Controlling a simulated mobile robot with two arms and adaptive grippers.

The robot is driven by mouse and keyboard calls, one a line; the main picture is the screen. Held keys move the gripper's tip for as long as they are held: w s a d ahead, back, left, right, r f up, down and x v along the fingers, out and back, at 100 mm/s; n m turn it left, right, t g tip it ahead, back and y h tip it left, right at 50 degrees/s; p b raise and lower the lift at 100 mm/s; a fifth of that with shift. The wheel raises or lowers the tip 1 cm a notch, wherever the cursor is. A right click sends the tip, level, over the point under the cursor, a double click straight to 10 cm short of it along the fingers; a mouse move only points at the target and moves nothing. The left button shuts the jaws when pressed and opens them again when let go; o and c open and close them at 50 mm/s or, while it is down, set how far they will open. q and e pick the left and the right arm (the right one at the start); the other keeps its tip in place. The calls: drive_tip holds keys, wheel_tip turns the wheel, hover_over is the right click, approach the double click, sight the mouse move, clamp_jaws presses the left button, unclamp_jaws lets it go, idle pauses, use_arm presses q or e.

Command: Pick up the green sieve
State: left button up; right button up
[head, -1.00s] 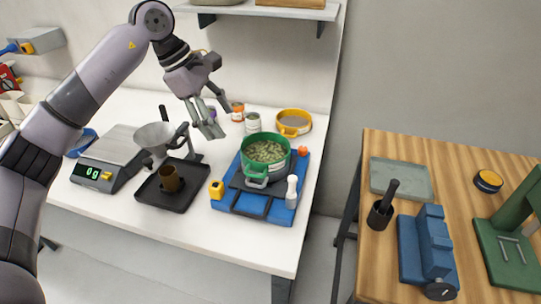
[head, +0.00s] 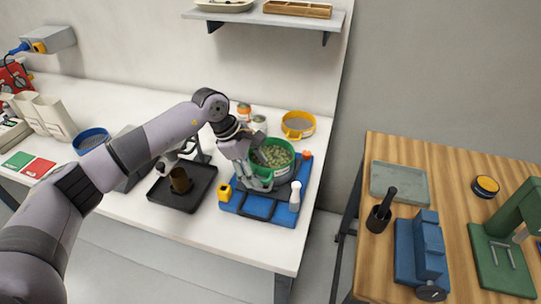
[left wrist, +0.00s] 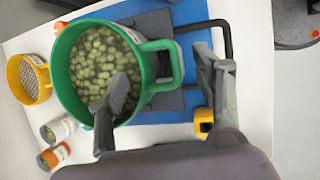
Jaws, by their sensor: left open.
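The green sieve (head: 289,148), full of pale green pellets, sits upright on a blue stand (head: 256,208) near the right end of the white bench. In the left wrist view the sieve (left wrist: 60,72) fills the left half, with its green loop handle (left wrist: 177,63) pointing right. My left gripper (head: 262,172) is open at the near left side of the sieve and hides part of it. In the left wrist view its fingers (left wrist: 165,78) are spread on either side of the handle. One finger overlaps the pellets; whether it touches them I cannot tell. My right gripper is out of view.
A yellow sieve (head: 285,128) and cans (head: 260,122) stand behind. A black tray (head: 165,197) with a brown cup (head: 180,180) lies to the left. A wall shelf (head: 262,18) is above.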

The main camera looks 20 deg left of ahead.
use_arm(q)
drive_tip(key=shift+x, duration=0.95)
drive_tip(key=c, duration=1.3)
drive_tip(key=shift+r, duration=0.1)
drive_tip(key=shift+c, duration=0.2)
